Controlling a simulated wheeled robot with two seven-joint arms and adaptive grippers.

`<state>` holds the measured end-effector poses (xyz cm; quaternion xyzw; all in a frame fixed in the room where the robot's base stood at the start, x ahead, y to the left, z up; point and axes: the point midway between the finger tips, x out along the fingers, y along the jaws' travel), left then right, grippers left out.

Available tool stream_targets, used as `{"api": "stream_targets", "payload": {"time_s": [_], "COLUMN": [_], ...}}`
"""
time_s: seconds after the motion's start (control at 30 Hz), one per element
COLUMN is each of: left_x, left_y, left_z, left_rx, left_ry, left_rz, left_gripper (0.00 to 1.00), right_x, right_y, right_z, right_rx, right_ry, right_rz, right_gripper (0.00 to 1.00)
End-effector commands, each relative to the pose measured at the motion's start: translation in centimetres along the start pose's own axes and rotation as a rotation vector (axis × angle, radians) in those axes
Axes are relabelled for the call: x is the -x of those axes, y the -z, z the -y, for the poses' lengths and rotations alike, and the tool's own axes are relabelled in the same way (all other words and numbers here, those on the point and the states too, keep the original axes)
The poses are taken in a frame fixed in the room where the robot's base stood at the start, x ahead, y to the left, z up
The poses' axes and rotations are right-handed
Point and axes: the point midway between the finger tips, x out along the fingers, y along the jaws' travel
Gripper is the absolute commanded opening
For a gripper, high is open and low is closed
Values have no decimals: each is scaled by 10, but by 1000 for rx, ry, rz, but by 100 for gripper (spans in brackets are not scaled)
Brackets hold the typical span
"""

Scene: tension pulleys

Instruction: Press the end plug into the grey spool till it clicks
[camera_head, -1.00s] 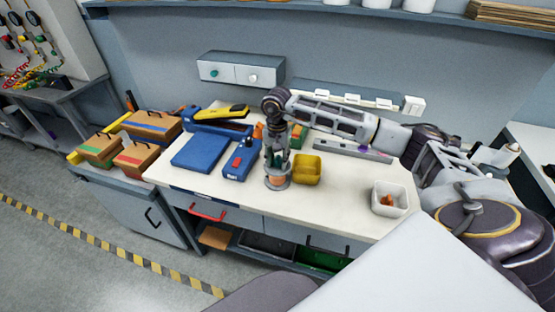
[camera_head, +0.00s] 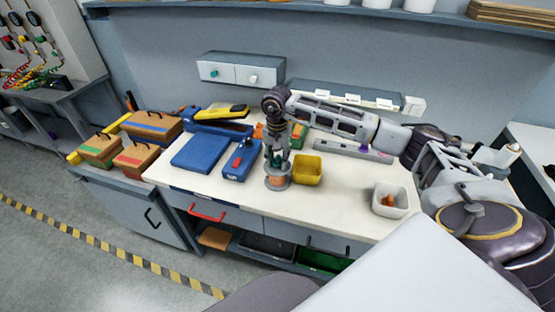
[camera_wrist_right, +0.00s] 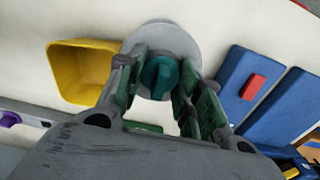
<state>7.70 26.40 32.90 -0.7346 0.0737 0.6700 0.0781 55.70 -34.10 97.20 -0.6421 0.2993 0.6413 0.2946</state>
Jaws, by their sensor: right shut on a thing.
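The grey spool (camera_head: 277,181) stands upright on the white worktop, with an orange-brown band around its middle. Its round grey top flange (camera_wrist_right: 182,39) shows in the wrist view. My right gripper (camera_head: 277,160) points straight down over the spool. In the wrist view, my right gripper (camera_wrist_right: 160,82) is shut on the teal end plug (camera_wrist_right: 161,74), with a finger on each side. The plug appears over the middle of the flange. The fingers hide where plug and spool meet, so I cannot tell how deep it sits. My left gripper is not in view.
A yellow bin (camera_head: 308,170) stands close to the right of the spool. A blue fixture with a red block (camera_head: 237,162) is to the left. A white bin (camera_head: 390,200) with orange pieces stands further right. The worktop's front strip is clear.

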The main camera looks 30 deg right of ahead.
Motion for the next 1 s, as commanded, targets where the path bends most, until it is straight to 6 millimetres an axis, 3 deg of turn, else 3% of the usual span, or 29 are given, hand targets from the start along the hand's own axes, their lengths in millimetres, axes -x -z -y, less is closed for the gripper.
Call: {"api": "stream_targets", "payload": {"time_s": [0.77,0.8,1.0], "left_x": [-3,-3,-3], "left_y": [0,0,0], "left_z": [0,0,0], "left_rx": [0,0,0], "left_ry": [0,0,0], "left_rz": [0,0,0], "left_gripper": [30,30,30], "right_x": [1,1,1], "right_y": [0,0,0], "right_z": [0,0,0], "right_rx": [0,0,0], "right_ry": [0,0,0], "right_rz": [0,0,0], "right_gripper": [25,39,61]}}
